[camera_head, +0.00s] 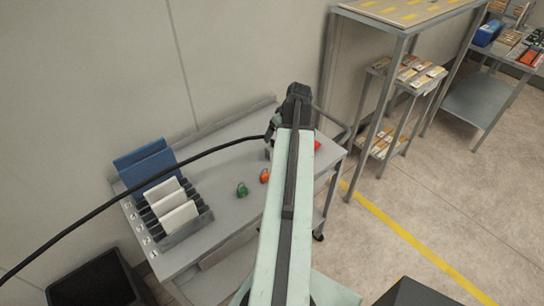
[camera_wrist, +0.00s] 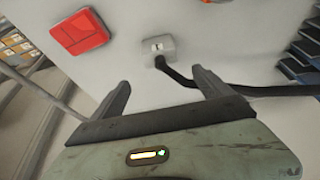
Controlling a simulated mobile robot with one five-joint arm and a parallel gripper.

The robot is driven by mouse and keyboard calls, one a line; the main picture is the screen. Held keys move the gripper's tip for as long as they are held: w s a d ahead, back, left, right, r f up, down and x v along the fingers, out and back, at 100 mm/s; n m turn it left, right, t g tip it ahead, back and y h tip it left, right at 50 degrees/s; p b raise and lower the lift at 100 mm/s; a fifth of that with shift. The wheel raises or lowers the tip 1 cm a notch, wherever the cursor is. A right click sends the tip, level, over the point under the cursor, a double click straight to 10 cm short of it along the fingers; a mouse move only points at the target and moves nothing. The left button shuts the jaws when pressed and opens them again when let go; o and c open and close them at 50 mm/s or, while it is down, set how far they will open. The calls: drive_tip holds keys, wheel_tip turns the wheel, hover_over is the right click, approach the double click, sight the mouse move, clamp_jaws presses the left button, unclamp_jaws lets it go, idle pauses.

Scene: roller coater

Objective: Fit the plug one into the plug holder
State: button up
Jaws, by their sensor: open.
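In the wrist view a small light-grey block (camera_wrist: 158,45) sits on the pale grey surface, with a small opening or mark on its face. A black cable (camera_wrist: 178,78) ends at it and runs off right, passing behind my right finger. I cannot tell whether this block is the plug, the plug holder, or both together. My gripper (camera_wrist: 160,88) is open and empty, its two fingers apart, with the block beyond the fingertips. In the head view the cable (camera_head: 190,159) runs from the left edge to beside my wrist; my arm hides the block there.
A red box (camera_wrist: 80,32) lies left of the block. On the table (camera_head: 222,215) are a green item (camera_head: 242,190), an orange item (camera_head: 265,176) and a rack (camera_head: 190,228) with white and blue panels.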

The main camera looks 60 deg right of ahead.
drive_tip(key=b+x, duration=0.6)
drive_tip(key=x, duration=0.1)
drive_tip(key=s+b+x, duration=0.1)
drive_tip(key=b+x, duration=0.2)
drive_tip(key=shift+a+f, duration=0.25)
drive_tip(key=shift+f, duration=0.25)
drive_tip(key=shift+r, duration=0.2)
